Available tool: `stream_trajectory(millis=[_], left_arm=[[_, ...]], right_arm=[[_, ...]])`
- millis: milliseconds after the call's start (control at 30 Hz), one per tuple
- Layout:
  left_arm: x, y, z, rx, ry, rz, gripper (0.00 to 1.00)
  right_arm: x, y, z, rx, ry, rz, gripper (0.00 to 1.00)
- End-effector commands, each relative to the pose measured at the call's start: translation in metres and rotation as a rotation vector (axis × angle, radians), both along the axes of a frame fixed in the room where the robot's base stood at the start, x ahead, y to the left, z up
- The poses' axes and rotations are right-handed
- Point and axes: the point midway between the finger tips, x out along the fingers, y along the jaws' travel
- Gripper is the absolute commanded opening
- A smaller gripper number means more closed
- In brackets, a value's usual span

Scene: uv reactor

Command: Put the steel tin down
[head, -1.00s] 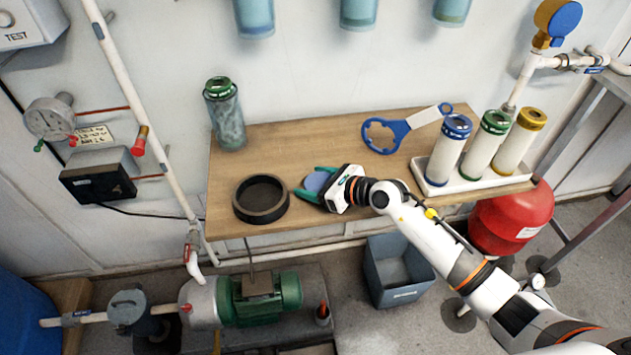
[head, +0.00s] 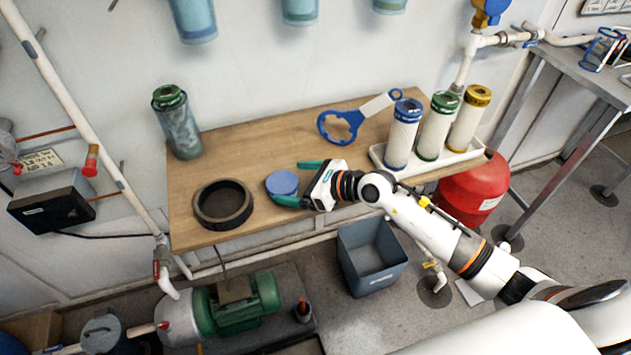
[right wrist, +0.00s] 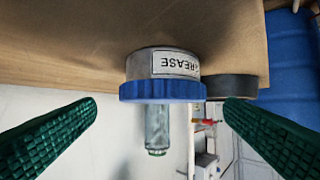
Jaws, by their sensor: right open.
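The steel tin stands upright on the wooden bench, its blue lid (head: 282,183) showing in the head view. In the right wrist view, which shows the scene upside down, its grey body (right wrist: 142,65) carries a "GREASE" label and rests on the bench top. My right gripper (head: 298,183) is open at the tin's right side. In the right wrist view its green fingers lie apart on either side of the tin, with gaps between. My left gripper is not in view.
A black ring (head: 222,222) lies on the bench left of the tin. A green-capped canister (head: 178,130) stands at the back left. A blue wrench (head: 340,122) lies behind. A white tray (head: 425,166) holds three filter cartridges. A grey bin (head: 370,275) is below.

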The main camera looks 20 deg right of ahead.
Motion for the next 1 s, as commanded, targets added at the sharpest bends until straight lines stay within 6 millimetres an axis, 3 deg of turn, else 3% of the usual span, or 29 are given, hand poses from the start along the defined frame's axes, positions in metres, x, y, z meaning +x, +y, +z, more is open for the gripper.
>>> stream_trajectory(millis=[300,1000], left_arm=[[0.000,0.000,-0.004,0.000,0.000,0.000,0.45],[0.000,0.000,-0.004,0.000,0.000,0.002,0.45]], right_arm=[[-0.036,-0.036,0.020,-0.001,0.001,0.000,0.92],[-0.043,-0.038,0.027,0.026,0.000,-0.002,0.92]])
